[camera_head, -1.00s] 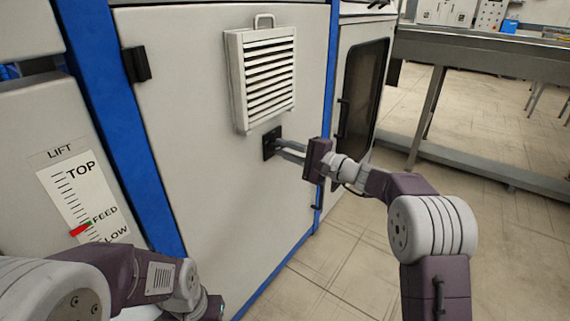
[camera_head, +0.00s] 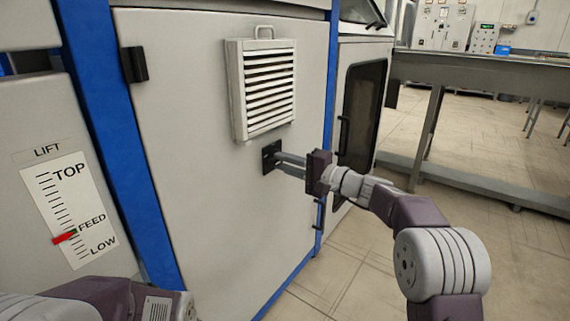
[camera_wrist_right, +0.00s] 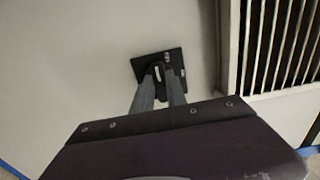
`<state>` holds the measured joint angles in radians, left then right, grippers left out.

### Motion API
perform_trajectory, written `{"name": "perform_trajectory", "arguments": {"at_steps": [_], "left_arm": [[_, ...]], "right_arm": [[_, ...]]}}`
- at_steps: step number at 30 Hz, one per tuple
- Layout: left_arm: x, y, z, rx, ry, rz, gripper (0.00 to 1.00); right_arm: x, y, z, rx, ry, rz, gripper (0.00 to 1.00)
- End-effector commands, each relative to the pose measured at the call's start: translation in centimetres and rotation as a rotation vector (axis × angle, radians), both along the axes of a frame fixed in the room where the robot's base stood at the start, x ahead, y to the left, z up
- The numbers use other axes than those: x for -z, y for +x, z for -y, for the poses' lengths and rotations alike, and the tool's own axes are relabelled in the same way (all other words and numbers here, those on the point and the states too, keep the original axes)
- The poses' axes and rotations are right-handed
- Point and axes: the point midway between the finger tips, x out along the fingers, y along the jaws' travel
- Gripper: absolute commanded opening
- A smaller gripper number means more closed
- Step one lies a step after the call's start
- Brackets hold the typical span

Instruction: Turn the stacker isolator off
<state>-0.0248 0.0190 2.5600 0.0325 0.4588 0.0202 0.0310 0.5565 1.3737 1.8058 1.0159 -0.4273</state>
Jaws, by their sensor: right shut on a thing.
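The stacker isolator is a small black square plate (camera_head: 268,157) with a dark handle, mounted on the grey cabinet door below a vent. It also shows in the right wrist view (camera_wrist_right: 176,58), where the plate looks tilted and a pale mark shows on the handle. My right gripper (camera_head: 279,161) reaches in from the right, with its two grey fingers (camera_wrist_right: 159,84) shut on the isolator's handle. The fingers hide part of the handle, and I cannot read its on or off marks. My left arm shows at the bottom left, with its gripper out of the picture.
A white louvred vent (camera_head: 263,88) juts out just above the isolator. A blue frame post (camera_head: 112,130) stands to the left, beside a LIFT scale (camera_head: 68,210) with a red pointer. A grey conveyor (camera_head: 480,80) stands at the right, with open floor before it.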

Motion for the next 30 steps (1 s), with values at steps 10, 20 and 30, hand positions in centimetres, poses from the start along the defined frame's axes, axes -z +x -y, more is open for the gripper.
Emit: {"name": "perform_trajectory", "arguments": {"at_steps": [10,20,30], "left_arm": [[0.0,0.0,0.0,0.0,0.0,0.0,0.36],[-1.9,0.0,0.0,0.0,0.0,0.0,0.36],[-3.1,0.0,0.0,0.0,0.0,0.0,0.36]], "right_arm": [[0.0,0.0,0.0,-0.001,0.001,-0.001,0.39],[-0.4,-2.7,3.9,0.003,0.001,-0.003,0.39],[0.0,-5.4,7.3,-0.001,0.0,-0.001,0.39]]}}
